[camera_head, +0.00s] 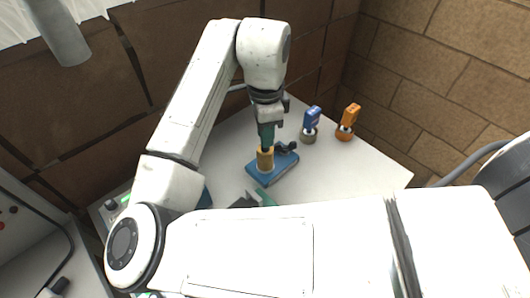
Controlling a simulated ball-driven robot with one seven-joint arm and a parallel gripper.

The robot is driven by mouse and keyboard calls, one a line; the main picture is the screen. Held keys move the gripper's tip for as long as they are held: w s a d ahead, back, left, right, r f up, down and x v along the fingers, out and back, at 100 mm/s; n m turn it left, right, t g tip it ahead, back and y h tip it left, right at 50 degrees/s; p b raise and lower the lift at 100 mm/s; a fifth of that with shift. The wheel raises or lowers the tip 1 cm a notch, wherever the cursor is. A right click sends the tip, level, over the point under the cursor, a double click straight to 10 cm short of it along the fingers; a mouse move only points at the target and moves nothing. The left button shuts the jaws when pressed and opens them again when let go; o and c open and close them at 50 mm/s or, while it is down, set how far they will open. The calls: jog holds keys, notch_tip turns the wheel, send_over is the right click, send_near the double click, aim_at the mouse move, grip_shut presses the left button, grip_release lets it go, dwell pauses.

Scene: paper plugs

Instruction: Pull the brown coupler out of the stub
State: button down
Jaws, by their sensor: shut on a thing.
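The brown coupler (265,158) is a small tan-brown upright cylinder in the head view. It stands over a blue base (262,176) on the table. The stub is not clearly distinguishable; the joint between coupler and base is small and partly hidden. My gripper (266,145) points down from above, with dark teal fingers at the top of the coupler. It is shut on the coupler, which looks upright and still at the blue base.
A black part (287,148) sits on the base's right side. A blue plug-like piece (311,118) and an orange one (349,117) stand farther right on round bases. The white table (365,172) is clear at right. Brick walls (455,75) rise behind.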

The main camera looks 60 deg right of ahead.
jog(key=shift+r+p, duration=0.55)
jog(key=shift+r, duration=0.15)
dwell(0.5)
jog(key=shift+r+p, duration=0.3)
jog(key=shift+r, duration=0.05)
jog(key=shift+r+p, duration=1.05)
jog(key=shift+r, duration=0.1)
jog(key=shift+r+p, duration=1.25)
jog(key=shift+r, duration=0.2)
